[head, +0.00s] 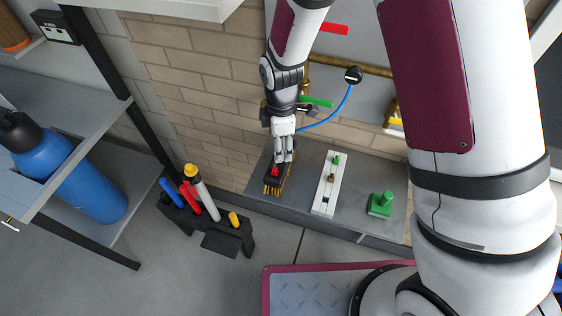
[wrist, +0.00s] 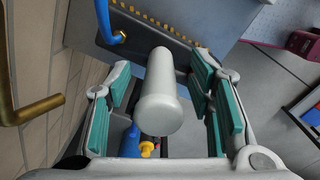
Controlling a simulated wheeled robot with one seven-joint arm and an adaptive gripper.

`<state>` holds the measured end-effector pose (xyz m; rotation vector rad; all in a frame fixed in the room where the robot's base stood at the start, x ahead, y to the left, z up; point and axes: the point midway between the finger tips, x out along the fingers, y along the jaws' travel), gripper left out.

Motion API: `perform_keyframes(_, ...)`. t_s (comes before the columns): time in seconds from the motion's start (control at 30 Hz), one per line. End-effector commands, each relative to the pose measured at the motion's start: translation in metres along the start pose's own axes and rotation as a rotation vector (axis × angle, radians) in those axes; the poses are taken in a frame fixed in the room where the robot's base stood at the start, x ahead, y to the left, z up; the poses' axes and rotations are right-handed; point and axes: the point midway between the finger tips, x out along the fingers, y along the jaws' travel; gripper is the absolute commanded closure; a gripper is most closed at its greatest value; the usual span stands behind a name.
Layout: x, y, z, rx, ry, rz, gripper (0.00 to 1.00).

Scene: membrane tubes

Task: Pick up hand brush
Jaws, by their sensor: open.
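The hand brush (head: 270,188) lies at the left end of the grey ledge, with a dark block, yellow bristles and a red part on top. In the wrist view, a dark block with a row of yellow tufts (wrist: 150,20) shows at the top and looks like the same brush. My gripper (head: 283,158) points down right above the brush. In the wrist view, a pale rounded cylinder (wrist: 160,95) stands between the open teal-padded fingers, with gaps on both sides. I cannot tell whether it is the brush's handle. It hides part of the block.
A white strip (head: 328,185) with a small green part and a green block with a knob (head: 381,204) stand on the ledge. A blue hose (head: 335,112) curves beside my wrist, near brass pipes on the wall. A black rack (head: 207,222) with coloured tubes stands to the left.

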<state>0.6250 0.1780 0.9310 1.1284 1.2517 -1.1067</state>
Motion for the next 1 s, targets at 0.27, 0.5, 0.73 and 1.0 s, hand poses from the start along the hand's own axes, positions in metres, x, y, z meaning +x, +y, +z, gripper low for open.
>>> perform_keyframes(0.27,0.0080,0.0003,-0.0004,-0.001,0.001,0.001,0.52)
perform_keyframes(0.5,0.0077,0.0003,-0.0003,-0.001,0.000,0.001,0.88)
perform_keyframes(0.73,0.0069,0.0012,-0.0005,-0.001,0.001,0.003,1.00)
perform_keyframes(1.0,0.0045,0.0019,-0.0005,-0.001,0.002,0.005,1.00)
